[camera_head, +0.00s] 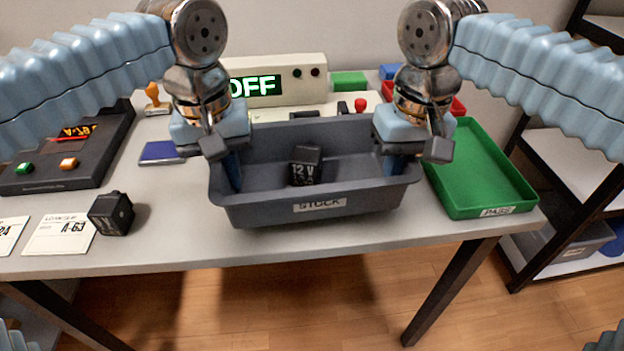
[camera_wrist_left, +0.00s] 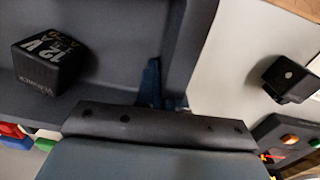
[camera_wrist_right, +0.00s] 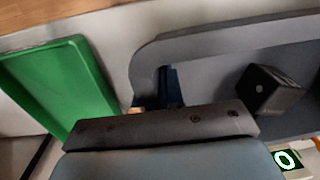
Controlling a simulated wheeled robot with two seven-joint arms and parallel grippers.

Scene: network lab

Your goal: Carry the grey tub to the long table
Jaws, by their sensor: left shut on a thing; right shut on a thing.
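The grey tub (camera_head: 270,208) with a "STOCK" label is in the middle of the head view, over the front part of a grey table. A black "12 V" block (camera_head: 305,168) lies inside it; the block also shows in the left wrist view (camera_wrist_left: 48,62) and the right wrist view (camera_wrist_right: 270,90). My left gripper (camera_head: 232,165) is shut on the tub's left end wall. My right gripper (camera_head: 396,158) is shut on its right end wall. I cannot tell whether the tub's bottom touches the table.
A green tray (camera_head: 478,165) stands close to the tub's right. A second black block (camera_head: 111,213), cards (camera_head: 62,235) and a dark console (camera_head: 60,165) are at left. A blue pad (camera_head: 160,152) lies beside the tub. A panel reading "OFF" (camera_head: 290,75) stands behind. A shelf (camera_head: 575,170) is at far right.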

